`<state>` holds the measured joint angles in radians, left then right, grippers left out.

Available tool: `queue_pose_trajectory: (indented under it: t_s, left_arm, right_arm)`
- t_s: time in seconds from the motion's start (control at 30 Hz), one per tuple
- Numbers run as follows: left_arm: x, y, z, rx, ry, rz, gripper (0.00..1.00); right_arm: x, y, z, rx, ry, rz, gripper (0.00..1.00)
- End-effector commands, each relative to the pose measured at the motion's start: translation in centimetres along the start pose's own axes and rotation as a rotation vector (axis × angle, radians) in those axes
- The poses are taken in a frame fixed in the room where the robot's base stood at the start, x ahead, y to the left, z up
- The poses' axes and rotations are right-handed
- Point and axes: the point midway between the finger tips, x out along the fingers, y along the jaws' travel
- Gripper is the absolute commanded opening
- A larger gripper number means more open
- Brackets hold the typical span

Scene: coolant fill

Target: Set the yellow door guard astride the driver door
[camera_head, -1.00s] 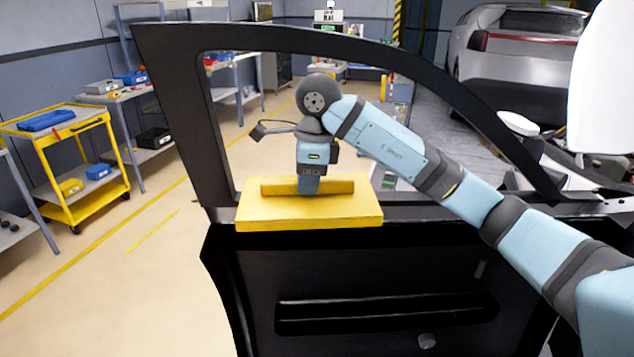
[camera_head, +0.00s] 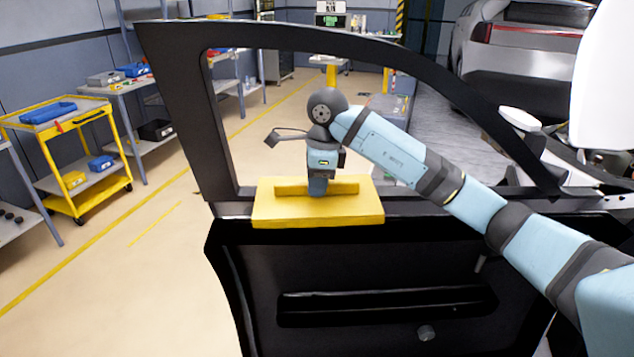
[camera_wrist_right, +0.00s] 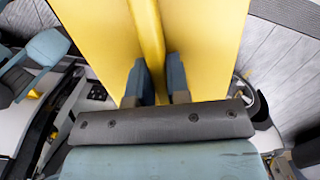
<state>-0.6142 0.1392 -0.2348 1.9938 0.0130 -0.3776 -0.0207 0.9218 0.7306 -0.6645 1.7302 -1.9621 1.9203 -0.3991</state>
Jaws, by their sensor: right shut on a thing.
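The yellow door guard (camera_head: 275,209) is at the sill of the driver door (camera_head: 240,255), below the window opening. Its front flap hangs over the near side of the sill; whether it rests on the sill or is just above it, I cannot tell. My right gripper (camera_head: 317,190) comes down from above, shut on the raised yellow bar along the guard's top. In the right wrist view the fingers (camera_wrist_right: 160,85) sit either side of that bar, with the guard (camera_wrist_right: 205,35) filling the middle. My left gripper is not in view.
The door's black window frame (camera_head: 180,110) arches around my right arm. A yellow cart (camera_head: 75,150) and grey shelves stand at the left. A silver car (camera_head: 520,50) is at the back right. The floor left of the door is clear.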

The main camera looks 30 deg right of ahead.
Motion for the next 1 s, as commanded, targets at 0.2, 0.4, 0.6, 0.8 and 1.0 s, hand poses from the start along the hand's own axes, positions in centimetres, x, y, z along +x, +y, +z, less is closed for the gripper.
queue_pose_trajectory:
  t_s: [0.2, 0.4, 0.6, 0.8, 1.0]
  left_arm:
    - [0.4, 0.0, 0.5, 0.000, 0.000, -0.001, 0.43]
    - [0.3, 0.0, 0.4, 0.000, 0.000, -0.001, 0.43]
    - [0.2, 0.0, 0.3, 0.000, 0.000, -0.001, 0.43]
    - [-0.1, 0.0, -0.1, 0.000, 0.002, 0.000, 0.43]
    - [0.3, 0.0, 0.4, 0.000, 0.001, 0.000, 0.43]
  right_arm:
    - [0.8, 0.0, -0.1, 0.000, 0.000, -0.001, 0.00]
    - [0.7, 0.0, -0.1, 0.000, 0.000, 0.000, 0.42]
    - [0.5, 0.0, -0.1, 0.000, 0.000, 0.000, 0.42]
    - [-1.5, -0.1, 0.0, 0.000, -0.001, -0.004, 0.42]
    - [-5.2, -0.1, 0.0, 0.001, -0.001, -0.004, 0.42]
